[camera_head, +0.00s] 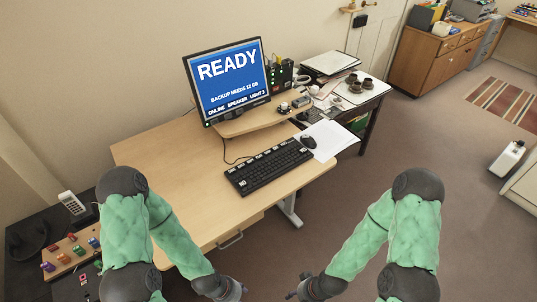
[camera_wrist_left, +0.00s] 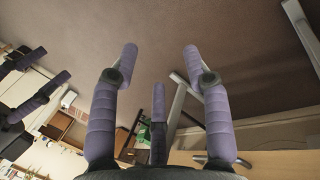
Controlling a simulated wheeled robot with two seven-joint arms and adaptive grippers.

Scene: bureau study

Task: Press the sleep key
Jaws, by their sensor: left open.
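The black keyboard (camera_head: 270,166) lies at an angle on the wooden desk. Some of its keys carry white labels, too small to read, so I cannot tell which is the sleep key. The monitor (camera_head: 228,80) behind it shows "READY" and "BACKUP NEEDS 12 GB" on blue. My left gripper (camera_head: 236,291) is at the bottom of the head view, in front of the desk and well short of the keyboard. In the left wrist view its purple fingers (camera_wrist_left: 160,60) are spread and empty. My right gripper (camera_head: 295,288) is low, right of it; its fingers look apart in both views.
The desk (camera_head: 180,165) is bare left of the keyboard. A black mouse (camera_head: 308,141) and white papers (camera_head: 331,138) lie to its right. A side table with cups (camera_head: 356,84) stands behind. A dark low table with a phone (camera_head: 72,204) is at left.

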